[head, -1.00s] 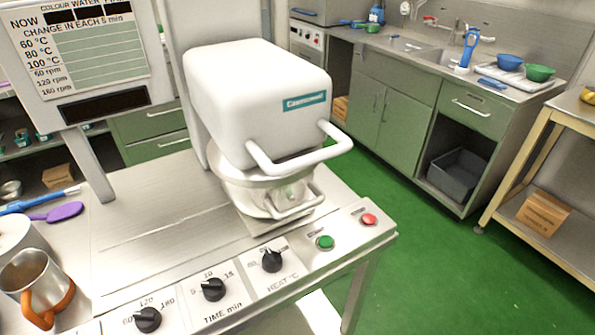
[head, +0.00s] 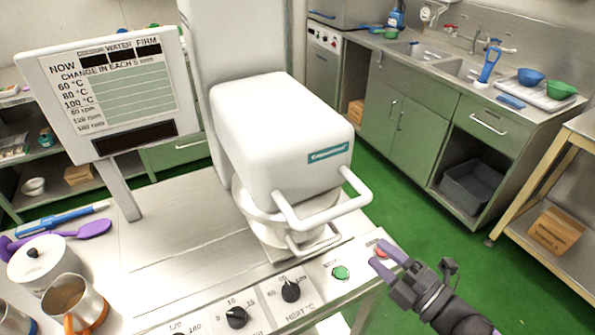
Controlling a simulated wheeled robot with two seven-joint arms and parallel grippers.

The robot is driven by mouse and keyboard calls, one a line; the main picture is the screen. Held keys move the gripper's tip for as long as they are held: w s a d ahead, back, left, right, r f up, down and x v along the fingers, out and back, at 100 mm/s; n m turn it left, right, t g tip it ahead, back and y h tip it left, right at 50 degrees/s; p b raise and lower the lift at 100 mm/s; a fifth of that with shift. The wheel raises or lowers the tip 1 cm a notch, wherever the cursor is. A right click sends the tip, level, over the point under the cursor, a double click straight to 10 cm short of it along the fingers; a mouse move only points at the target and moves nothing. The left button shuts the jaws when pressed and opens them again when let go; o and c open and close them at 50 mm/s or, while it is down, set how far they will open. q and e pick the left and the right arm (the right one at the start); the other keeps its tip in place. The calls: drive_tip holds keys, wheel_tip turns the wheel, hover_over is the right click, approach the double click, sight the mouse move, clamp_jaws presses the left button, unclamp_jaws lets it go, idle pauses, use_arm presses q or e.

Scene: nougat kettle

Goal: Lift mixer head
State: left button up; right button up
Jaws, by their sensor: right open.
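The white mixer head (head: 275,135) is down over the bowl (head: 270,222) in the middle of the head view. A white bar handle (head: 325,212) sticks out from its front. A smaller handle (head: 315,243) shows below it, at the bowl. My right gripper (head: 383,258) is at the lower right, with purple fingertips spread apart and nothing between them. It is in front of and below the head's handle, apart from it, and overlaps the red button (head: 380,251) in the picture. My left gripper is not in view.
The control panel has a green button (head: 341,272) and black knobs (head: 291,291). A sign board (head: 110,92) stands at the left. A metal jug (head: 72,302), a lidded white pot (head: 40,262) and a purple spoon (head: 92,229) are at the left. Green floor lies to the right.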

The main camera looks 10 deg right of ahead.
drive_tip(key=w+a+r+n+g+y+p, duration=0.1)
drive_tip(key=w+a+r+n+y, duration=0.2)
drive_tip(key=w+a+r, duration=0.3)
drive_tip(key=a+r+n, duration=0.1)
drive_tip(key=a, duration=0.2)
drive_tip(key=shift+w+a, duration=0.3)
drive_tip(key=shift+w, duration=0.05)
drive_tip(key=shift+r, duration=0.1)
clamp_jaws()
idle(0.9)
